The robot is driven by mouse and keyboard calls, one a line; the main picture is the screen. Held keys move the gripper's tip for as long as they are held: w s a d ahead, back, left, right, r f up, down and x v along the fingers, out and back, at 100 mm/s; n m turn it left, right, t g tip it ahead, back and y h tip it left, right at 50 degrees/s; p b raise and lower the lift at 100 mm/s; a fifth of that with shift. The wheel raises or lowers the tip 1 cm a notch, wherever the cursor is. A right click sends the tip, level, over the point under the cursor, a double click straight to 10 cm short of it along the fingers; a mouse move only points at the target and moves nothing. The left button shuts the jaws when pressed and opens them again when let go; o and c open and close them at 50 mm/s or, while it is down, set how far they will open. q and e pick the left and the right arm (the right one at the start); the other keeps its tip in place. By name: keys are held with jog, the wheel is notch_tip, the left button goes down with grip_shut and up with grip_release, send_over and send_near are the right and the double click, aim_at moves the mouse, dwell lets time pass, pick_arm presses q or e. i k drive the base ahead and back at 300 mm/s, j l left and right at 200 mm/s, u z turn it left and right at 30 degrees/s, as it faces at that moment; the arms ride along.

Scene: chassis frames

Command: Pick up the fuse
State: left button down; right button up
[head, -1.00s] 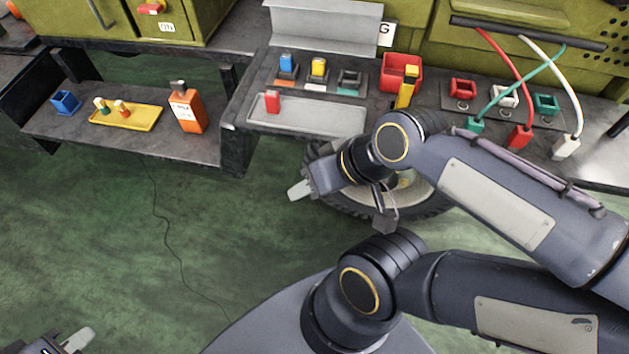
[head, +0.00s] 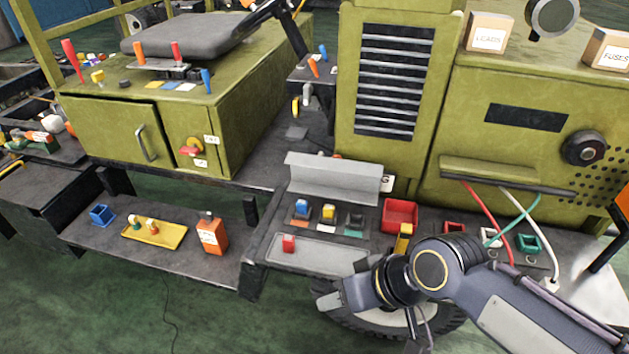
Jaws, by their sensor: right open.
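Several fuse-like blocks show in the head view. A red block (head: 288,243) stands on a shallow grey tray (head: 325,256) at the shelf's front. Behind it, a blue block (head: 302,207) and a yellow block (head: 329,211) stand in dark holders, and a third holder (head: 354,222) looks empty. A taller yellow block (head: 404,238) stands in front of a red bin (head: 400,214). Which one is the task's fuse I cannot tell. My right gripper (head: 374,324) is open and empty, below and right of the grey tray, in front of the shelf edge. My left gripper is out of view.
A yellow tray (head: 155,233) with small parts, a blue bin (head: 101,215) and an orange bottle (head: 211,234) are on the left shelf. Red, white and green cables hang at right. A bent grey panel (head: 333,178) stands behind the blocks.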

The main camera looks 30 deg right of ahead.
aim_at(328, 210)
jog(key=z, duration=1.15)
